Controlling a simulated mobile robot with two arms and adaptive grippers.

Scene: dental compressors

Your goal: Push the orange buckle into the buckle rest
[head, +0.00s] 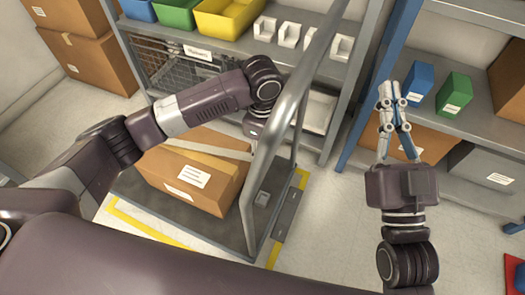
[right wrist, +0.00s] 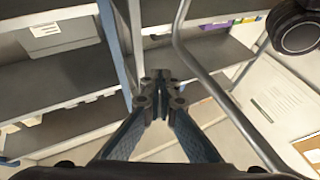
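I see no orange buckle in either view. A pale strap (head: 208,148) runs across the cardboard box (head: 186,172) on the cart, and its right end goes behind the cart's handle, near my left gripper. The body of my left gripper (head: 255,128) shows just behind the handle bar; its fingers are hidden. A small grey block (head: 262,198) sits at the handle end of the cart; I cannot tell whether it is the buckle rest. My right gripper (head: 391,92) is raised at the right, away from the cart, with its fingertips together and empty. It also shows in the right wrist view (right wrist: 158,76).
The cart's grey tube handle (head: 282,113) rises between my arms. Shelves with yellow (head: 228,18), green and blue bins stand behind. A right shelf holds a blue box (head: 420,82) and a green box (head: 454,93). Floor (head: 335,215) is clear right of the cart.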

